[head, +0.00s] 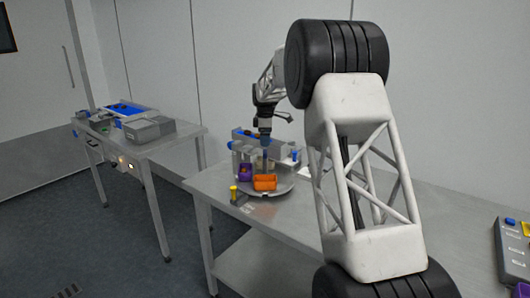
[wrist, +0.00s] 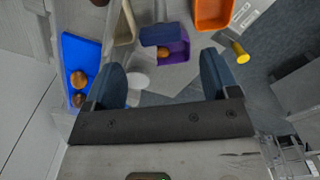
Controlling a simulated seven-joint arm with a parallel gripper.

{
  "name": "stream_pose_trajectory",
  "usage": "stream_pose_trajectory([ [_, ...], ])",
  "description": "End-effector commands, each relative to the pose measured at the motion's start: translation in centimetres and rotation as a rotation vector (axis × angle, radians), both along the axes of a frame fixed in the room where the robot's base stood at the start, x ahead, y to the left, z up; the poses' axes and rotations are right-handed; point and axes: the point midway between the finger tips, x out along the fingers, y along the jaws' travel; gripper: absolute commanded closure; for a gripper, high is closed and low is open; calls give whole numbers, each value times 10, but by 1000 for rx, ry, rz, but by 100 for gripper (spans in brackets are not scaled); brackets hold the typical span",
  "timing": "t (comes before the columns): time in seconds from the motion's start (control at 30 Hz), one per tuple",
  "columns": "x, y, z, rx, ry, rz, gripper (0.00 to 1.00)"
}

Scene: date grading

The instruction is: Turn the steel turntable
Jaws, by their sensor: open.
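The steel turntable (head: 286,187) is a round grey plate on the near table, partly hidden by the bins standing on it. An orange bin (head: 265,183) is at its front and a purple bin (head: 245,172) at its left. In the wrist view the purple bin (wrist: 178,47) holds a brown date (wrist: 163,52), and the orange bin (wrist: 213,12) is at the top. My gripper (wrist: 163,75) is open with nothing visible between its fingers. It points down above the turntable area; whether it touches anything cannot be told.
A yellow-topped knob (head: 234,190) stands beside the turntable's left front; it also shows in the wrist view (wrist: 240,52). A blue tray (wrist: 70,50) with several dates is at the wrist view's left. A second table (head: 165,145) with a grey box stands far left. A control box (head: 513,250) is at right.

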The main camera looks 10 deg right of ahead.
Motion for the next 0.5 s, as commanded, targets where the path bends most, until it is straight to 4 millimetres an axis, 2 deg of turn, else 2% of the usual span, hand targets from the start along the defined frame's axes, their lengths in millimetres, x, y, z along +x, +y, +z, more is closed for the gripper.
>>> stream_pose_trajectory([
  [0.3, 0, 0, -39, -1, 3, 0, 19],
  [0.5, -1, 0, -56, 0, 2, 0, 19],
])
